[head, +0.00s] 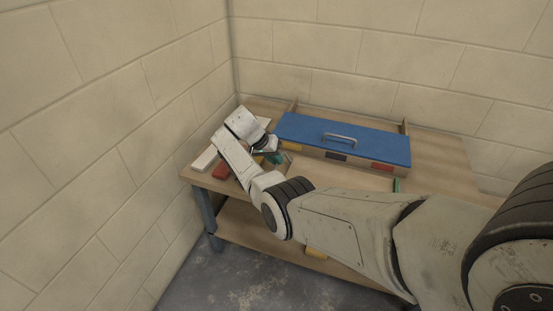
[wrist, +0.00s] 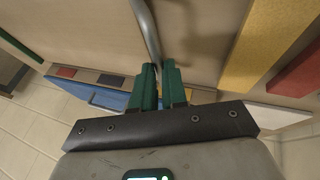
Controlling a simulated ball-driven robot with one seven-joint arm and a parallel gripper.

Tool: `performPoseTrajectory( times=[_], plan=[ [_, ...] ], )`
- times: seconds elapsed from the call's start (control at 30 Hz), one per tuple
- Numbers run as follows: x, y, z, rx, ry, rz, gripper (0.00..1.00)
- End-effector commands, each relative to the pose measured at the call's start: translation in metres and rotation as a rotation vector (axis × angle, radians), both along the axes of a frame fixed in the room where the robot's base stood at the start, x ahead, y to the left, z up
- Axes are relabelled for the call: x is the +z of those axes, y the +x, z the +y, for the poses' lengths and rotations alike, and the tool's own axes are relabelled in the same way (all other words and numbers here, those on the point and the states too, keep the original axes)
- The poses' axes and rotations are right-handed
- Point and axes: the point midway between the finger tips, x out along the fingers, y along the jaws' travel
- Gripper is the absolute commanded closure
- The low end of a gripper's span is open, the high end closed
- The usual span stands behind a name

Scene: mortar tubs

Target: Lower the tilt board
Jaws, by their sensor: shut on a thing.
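My gripper (head: 274,158) is low over the left part of the wooden workbench (head: 445,175), beside the left end of a blue panel. In the wrist view its green fingertips (wrist: 158,72) are shut on a curved grey metal bar (wrist: 146,20). A pale wooden board (head: 335,176) lies in front of the blue panel, partly hidden by my arm. I cannot tell for certain which board the bar belongs to.
The blue panel (head: 360,143) has a grey handle (head: 340,137) and coloured patches along its front. A red block (head: 221,170) and a white block (head: 204,158) lie at the left end. Block walls close off the left and back.

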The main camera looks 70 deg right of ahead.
Motion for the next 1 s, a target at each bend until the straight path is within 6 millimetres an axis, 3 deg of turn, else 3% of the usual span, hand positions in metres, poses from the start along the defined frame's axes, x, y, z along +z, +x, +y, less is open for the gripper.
performPoseTrajectory(
  times=[0.03,0.2,0.77,0.8,1.0],
  plan=[
    [-0.004,0.008,-0.001,0.010,-0.011,-0.016,1.00],
    [-0.012,0.011,0.000,0.010,-0.012,-0.018,1.00],
    [-0.022,0.011,0.003,0.012,-0.003,-0.012,1.00],
    [-0.023,0.011,0.003,0.012,-0.002,-0.013,0.83],
    [-0.023,0.010,0.003,0.010,-0.001,-0.012,0.64]
  ],
)
